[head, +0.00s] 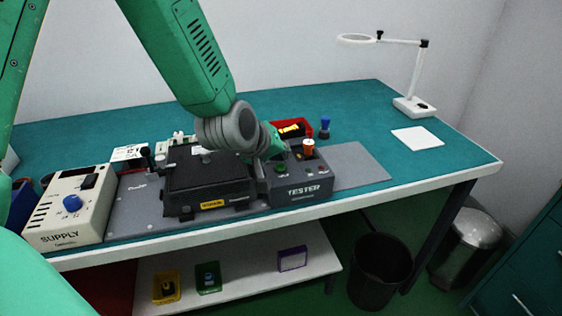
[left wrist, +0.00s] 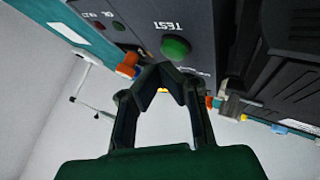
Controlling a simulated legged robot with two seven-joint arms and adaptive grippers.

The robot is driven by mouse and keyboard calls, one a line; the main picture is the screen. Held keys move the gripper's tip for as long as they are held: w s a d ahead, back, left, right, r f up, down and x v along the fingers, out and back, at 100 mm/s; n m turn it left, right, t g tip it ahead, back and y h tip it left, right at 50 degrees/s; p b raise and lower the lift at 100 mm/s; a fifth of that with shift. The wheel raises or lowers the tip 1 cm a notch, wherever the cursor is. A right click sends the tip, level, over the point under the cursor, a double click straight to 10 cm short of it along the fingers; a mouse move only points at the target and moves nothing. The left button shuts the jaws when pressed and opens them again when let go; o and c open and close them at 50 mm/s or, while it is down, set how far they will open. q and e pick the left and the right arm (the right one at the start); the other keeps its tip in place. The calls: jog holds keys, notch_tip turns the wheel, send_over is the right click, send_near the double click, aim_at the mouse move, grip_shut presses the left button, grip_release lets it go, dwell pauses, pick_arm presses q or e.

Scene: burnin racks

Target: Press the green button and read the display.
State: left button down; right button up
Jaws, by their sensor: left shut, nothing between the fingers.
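The dark grey tester box (head: 305,190) stands near the front edge of the bench. Its green button (head: 281,168) is on the top face, and it also shows in the left wrist view (left wrist: 175,48) beside the word TEST. My left gripper (head: 282,150) is over the tester, just behind the button. In the left wrist view its fingertips (left wrist: 160,74) are together and empty, close to the button; I cannot tell whether they touch the tester. A small white panel with dark characters (head: 130,153) stands at the back left; I cannot tell if it is the display. My right gripper is not in view.
A black fixture (head: 207,187) stands directly left of the tester, and the beige supply box (head: 72,205) is farther left. A red bin (head: 305,126) and a blue-topped item (head: 325,126) are behind. The grey mat (head: 358,168) at right is clear.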

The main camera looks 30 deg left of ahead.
aim_at(280, 165)
pick_arm(q)
jog(key=shift+r, duration=0.3)
notch_tip(280, 165, up, 5)
jog(key=p, duration=0.5)
jog(key=shift+r, duration=0.1)
dwell(0.8)
